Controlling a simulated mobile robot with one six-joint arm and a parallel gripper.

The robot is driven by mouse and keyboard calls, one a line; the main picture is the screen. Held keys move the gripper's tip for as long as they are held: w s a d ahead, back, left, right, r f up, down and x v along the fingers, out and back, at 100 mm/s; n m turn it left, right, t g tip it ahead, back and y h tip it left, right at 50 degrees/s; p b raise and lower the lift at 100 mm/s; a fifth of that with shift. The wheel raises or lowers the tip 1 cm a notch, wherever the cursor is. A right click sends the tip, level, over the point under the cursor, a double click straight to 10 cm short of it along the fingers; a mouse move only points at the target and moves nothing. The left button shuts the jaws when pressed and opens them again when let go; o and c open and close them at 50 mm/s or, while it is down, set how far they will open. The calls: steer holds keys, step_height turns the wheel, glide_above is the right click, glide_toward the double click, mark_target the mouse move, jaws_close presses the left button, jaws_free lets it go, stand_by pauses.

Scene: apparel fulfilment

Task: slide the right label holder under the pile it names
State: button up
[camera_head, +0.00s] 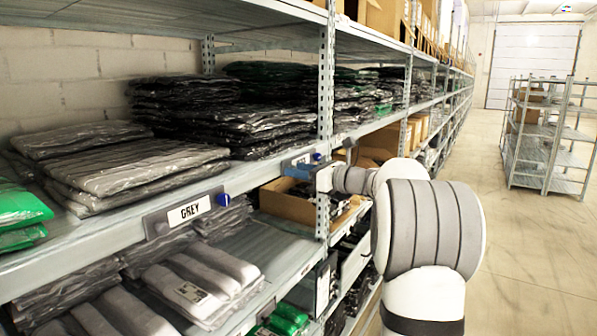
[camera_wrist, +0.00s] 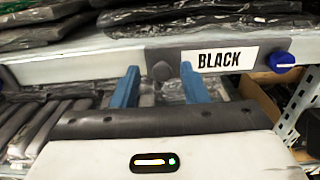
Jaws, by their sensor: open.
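The label holder reading BLACK (camera_wrist: 227,59) is on the shelf front edge in the wrist view, with a blue knob (camera_wrist: 282,62) at its right end. My gripper (camera_wrist: 160,72) is open, its two blue fingers at the holder's left end, around its bolt; I cannot tell whether they touch it. In the head view my gripper (camera_head: 300,170) is at the shelf edge, below the black garment pile (camera_head: 235,115). The label holder reading GREY (camera_head: 188,212) is on the same shelf edge, below the grey garment pile (camera_head: 120,165).
Green bagged garments (camera_head: 20,212) lie at the far left. A metal upright (camera_head: 325,110) stands close to my gripper. The shelf below holds a cardboard box (camera_head: 290,205) and bagged grey garments (camera_head: 200,285). Aisle floor (camera_head: 540,240) at right is open, with a separate rack (camera_head: 550,135) beyond.

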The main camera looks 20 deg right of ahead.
steer(key=b+v, duration=0.2)
steer(key=v, duration=0.5)
steer(key=shift+s+d, duration=0.25)
steer(key=shift+s, duration=0.1)
steer(key=s+a+f+n+g+h, duration=0.1)
steer(key=s+a+f+n+g, duration=0.4)
steer(key=a, duration=0.4)
steer(key=s+a+f+n+g+h, duration=0.2)
steer(key=s+a+f+n+g, duration=0.1)
steer(key=s+a+f+n, duration=0.4)
steer(key=s+f+n+g+h, duration=0.1)
steer(key=s+f+n+h, duration=0.3)
steer(key=s+f+n, duration=0.2)
steer(key=s+a+f+n+g+h, duration=0.1)
steer(key=s+f+n+h, duration=0.3)
steer(key=s+n, duration=0.6)
steer(key=s+f+g, duration=0.1)
steer(key=s, duration=0.3)
steer(key=shift+s+a+f, duration=0.2)
steer(key=shift+s+f, duration=0.05)
steer(key=shift+f, duration=0.15)
